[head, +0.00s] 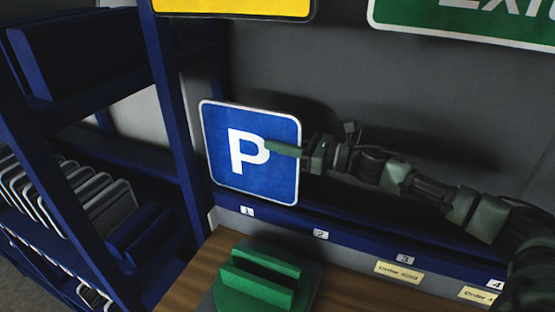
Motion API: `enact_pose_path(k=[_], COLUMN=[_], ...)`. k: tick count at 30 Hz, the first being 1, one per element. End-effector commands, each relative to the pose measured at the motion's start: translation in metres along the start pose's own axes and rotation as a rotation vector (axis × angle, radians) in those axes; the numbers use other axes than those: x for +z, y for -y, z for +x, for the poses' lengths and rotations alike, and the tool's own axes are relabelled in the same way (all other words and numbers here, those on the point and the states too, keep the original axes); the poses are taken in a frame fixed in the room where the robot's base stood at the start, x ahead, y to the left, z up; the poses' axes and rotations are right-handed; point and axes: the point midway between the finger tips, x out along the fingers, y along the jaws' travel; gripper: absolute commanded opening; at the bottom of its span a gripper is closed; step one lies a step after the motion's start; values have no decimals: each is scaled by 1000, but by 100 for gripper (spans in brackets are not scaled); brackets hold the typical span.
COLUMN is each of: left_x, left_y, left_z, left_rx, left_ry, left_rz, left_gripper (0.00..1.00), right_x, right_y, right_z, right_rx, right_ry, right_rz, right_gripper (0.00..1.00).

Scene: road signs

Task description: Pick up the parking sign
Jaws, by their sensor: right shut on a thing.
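The parking sign (222,165) is a blue square with rounded corners, a white border and a white P. It stands nearly upright, leaning slightly, above the blue ledge at the slot marked 1. My right gripper (285,148) reaches in from the right and is shut on the sign at its right edge. One green finger lies across the sign's face beside the P; the other finger is hidden behind the sign. My left gripper is not in view.
A green slotted holder (262,278) stands on the wooden table (190,285) in front. Blue shelving (165,110) with several stacked signs is close on the left. A yellow sign (235,8) and a green exit sign (465,22) hang above. The numbered blue ledge (350,230) runs right.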

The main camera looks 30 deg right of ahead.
Motion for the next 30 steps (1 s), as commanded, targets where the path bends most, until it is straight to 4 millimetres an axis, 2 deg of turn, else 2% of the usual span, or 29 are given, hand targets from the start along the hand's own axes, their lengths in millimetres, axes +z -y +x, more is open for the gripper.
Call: enact_pose_path(k=[1, 6, 15, 22, 30], left_x=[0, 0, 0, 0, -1], left_y=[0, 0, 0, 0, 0], left_z=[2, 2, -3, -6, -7], left_rx=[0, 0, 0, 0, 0], left_ry=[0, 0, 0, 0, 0], left_rz=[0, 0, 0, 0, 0], left_gripper=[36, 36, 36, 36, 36], right_x=[16, 57, 116, 139, 145], right_y=[0, 1, 0, 0, 0], right_z=[0, 0, 0, 0, 0], right_rx=[2, -1, -1, -1, -1], right_ry=[7, 8, 7, 5, 4], right_rz=[-9, -9, -6, -3, -1], right_gripper=[0, 0, 0, 0, 0])
